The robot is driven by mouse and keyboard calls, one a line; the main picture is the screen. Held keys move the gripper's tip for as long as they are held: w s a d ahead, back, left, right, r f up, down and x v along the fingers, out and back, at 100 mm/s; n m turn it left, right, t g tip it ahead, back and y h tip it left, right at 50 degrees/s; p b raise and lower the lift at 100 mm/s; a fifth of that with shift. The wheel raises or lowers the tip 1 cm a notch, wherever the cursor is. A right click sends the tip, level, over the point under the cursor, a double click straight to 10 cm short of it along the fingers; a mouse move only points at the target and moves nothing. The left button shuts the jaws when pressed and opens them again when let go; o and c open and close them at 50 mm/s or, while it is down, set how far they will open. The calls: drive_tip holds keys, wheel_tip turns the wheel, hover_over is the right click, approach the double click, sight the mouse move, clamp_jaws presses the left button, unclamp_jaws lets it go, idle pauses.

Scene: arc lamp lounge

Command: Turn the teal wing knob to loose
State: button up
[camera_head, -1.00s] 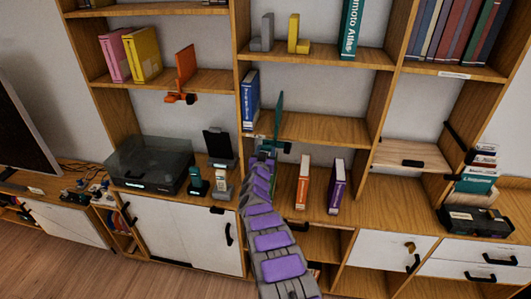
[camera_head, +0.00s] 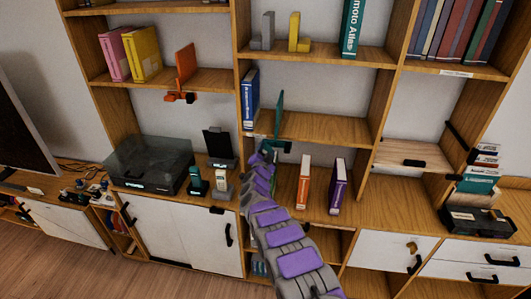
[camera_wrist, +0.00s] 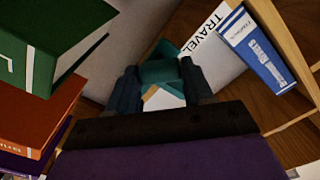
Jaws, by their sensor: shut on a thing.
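A teal bookend (camera_head: 279,112) stands upright on the middle shelf, with its teal clamp part (camera_head: 283,146) at the shelf's front edge. My gripper (camera_head: 266,150) is at that clamp, just under the shelf edge. In the wrist view, my gripper (camera_wrist: 163,88) has its two dark fingers shut on the teal wing knob (camera_wrist: 160,72), one finger on each side. The knob's lower part is hidden by the fingers and the wrist. In the head view, my gripper and the clamp hide the knob.
A blue book (camera_head: 250,97) stands left of the teal bookend. An orange book (camera_head: 303,182) and a purple book (camera_head: 338,186) stand on the counter right of my arm. An orange bookend (camera_head: 185,65) clamps the left shelf. The middle shelf's right part is clear.

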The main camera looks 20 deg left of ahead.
drive_tip(key=m, duration=0.4)
drive_tip(key=shift+d+f+m+p, duration=0.1)
drive_tip(key=shift+m+p, duration=0.2)
drive_tip(key=shift+p, duration=0.05)
drive_tip(key=m+p, duration=0.1)
drive_tip(key=m, duration=0.2)
drive_tip(key=shift+f+m+p, duration=0.15)
drive_tip(key=shift+m+p, duration=0.45)
drive_tip(key=shift+m, duration=0.3)
drive_tip(key=shift+s+f, duration=0.1)
drive_tip(key=o, duration=1)
drive_tip(key=shift+o, duration=0.2)
drive_tip(key=shift+r, duration=0.2)
